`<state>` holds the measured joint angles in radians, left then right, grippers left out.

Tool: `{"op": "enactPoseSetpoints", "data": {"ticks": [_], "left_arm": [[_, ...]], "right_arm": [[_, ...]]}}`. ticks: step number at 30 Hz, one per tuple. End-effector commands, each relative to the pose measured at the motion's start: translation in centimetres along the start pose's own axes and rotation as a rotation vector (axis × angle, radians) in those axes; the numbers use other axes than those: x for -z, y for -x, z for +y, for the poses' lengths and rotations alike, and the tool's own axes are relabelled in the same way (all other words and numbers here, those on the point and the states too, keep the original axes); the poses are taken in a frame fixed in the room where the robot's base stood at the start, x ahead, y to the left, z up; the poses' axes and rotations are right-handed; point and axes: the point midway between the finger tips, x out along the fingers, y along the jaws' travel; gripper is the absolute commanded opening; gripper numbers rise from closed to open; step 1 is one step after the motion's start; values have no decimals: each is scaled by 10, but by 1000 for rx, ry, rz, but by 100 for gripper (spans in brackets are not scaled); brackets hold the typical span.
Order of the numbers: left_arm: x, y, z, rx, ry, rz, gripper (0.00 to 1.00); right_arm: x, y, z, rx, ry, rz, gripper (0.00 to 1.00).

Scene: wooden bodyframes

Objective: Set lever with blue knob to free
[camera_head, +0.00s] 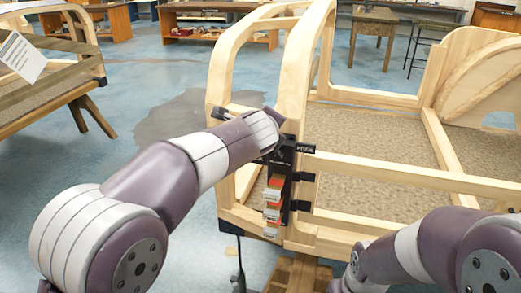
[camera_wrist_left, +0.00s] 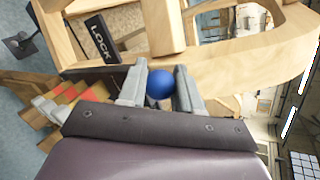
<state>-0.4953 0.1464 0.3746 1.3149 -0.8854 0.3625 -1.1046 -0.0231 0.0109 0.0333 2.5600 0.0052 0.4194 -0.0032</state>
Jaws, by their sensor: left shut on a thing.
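The blue knob (camera_wrist_left: 160,85) is in the left wrist view, between the two grey fingers of my left gripper (camera_wrist_left: 160,71). The gripper is shut on it. A black label reading LOCK (camera_wrist_left: 101,40) lies to the left of the knob in that view. In the head view my left wrist hides the knob and fingers at the corner post of the wooden frame (camera_head: 296,75). A small black label (camera_head: 306,148) sticks out to the right there, its text too small to read surely. My right forearm shows at the lower right; its gripper is not in view.
Below my left wrist, a black panel carries several orange and white pieces (camera_head: 272,195) on the post. The frame's rails (camera_head: 410,176) run right from it. Another wooden frame (camera_head: 60,85) stands at far left. Blue floor between them is clear.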

Motion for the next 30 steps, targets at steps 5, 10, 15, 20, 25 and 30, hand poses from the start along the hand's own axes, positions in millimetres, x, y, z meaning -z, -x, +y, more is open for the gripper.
{"op": "enactPoseSetpoints", "data": {"ticks": [5,10,15,20,25,30], "left_arm": [[12,1,-5,-15,-124,-59,0],[18,2,-9,-32,-219,-108,0],[22,3,-12,-41,-283,-141,0],[25,3,-13,-48,-320,-159,0],[26,3,-13,-52,-336,-166,0],[26,2,-12,-54,-339,-167,0]], "right_arm": [[-2,-16,0,0,0,0,0],[-2,-22,0,0,0,0,0],[-3,-25,0,0,0,0,0],[-3,-26,0,0,0,0,0],[-3,-27,0,0,0,0,0],[-3,-27,0,0,0,0,0]]}}
